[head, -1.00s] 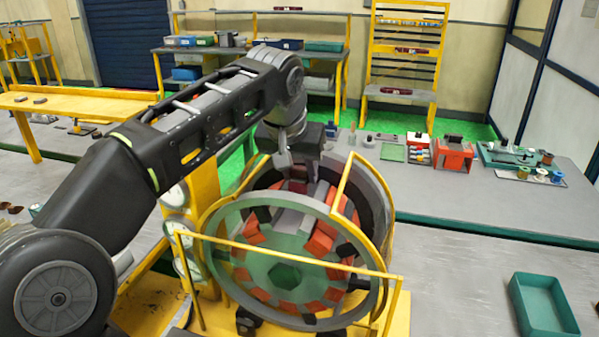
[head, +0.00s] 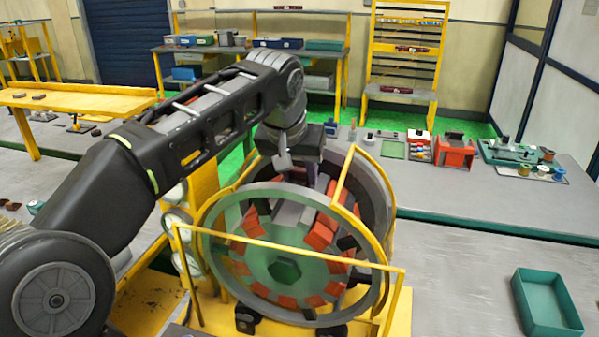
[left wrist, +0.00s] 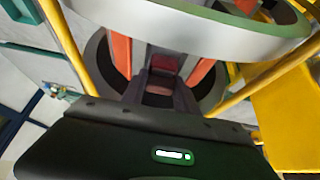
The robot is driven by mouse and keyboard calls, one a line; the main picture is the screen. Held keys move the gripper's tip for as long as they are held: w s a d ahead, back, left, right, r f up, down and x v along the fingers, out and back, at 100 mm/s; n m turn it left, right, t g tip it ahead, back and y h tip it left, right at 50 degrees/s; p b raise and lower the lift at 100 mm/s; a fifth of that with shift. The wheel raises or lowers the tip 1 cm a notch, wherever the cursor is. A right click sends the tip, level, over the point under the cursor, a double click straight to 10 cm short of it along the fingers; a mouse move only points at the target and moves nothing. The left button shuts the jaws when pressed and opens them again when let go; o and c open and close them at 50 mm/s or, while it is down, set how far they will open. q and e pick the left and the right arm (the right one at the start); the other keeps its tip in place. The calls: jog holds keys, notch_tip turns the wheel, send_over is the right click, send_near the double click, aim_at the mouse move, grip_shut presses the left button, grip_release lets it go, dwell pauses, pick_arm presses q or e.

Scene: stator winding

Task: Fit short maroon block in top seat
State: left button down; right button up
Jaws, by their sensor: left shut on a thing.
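The stator (head: 285,268) is a round frame with a green face, red-orange blocks around it and a grey outer ring. My left gripper (head: 310,172) is over its top, pointing down into the upper opening. In the left wrist view, my left gripper (left wrist: 158,97) is shut on the short maroon block (left wrist: 165,64), which sits between grey walls at the top of the stator. Orange-red strips flank it. I cannot tell whether the block touches the bottom of the top seat. In the head view the gripper and ring mostly hide the block. My right gripper is not in view.
Yellow rails (head: 290,246) surround the stator, one rising close beside my left gripper. A teal bin (head: 520,300) stands at the lower right. A grey bench (head: 440,190) behind holds a red stand (head: 455,151) and spools.

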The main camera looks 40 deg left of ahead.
aim_at(299, 171)
pick_arm(q)
jog(key=shift+f, duration=0.25)
jog(key=c, duration=0.9)
grip_release()
jog(key=shift+s+f, duration=0.1)
jog(key=shift+o, duration=0.2)
jog(key=shift+s+d+r+b, duration=0.1)
jog(key=shift+r+b, duration=0.2)
jog(key=shift+b, duration=0.05)
jog(key=v, duration=0.4)
jog(key=p+v, duration=0.2)
jog(key=v, duration=0.1)
jog(key=shift+r, duration=0.25)
